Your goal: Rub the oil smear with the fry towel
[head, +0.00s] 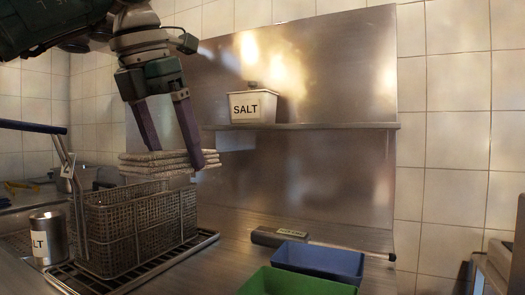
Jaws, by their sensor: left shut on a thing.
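My left gripper (174,156) comes down from the upper left with its two purple fingers shut on a folded, pale grey-beige towel (155,162). The towel is a flat stack of layers, held level just above the wire fry basket, in front of the steel back panel (330,70). I cannot clearly make out an oil smear; the steel panel shows bright warm reflections that could hide one. My right gripper is not in view.
The wire fry basket (135,228) stands on a rack at left, near a metal salt shaker (46,238). A salt box (254,107) sits on the steel shelf (330,126). A blue bin (318,264), a green bin (290,283) and a long-handled tool (277,237) occupy the counter.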

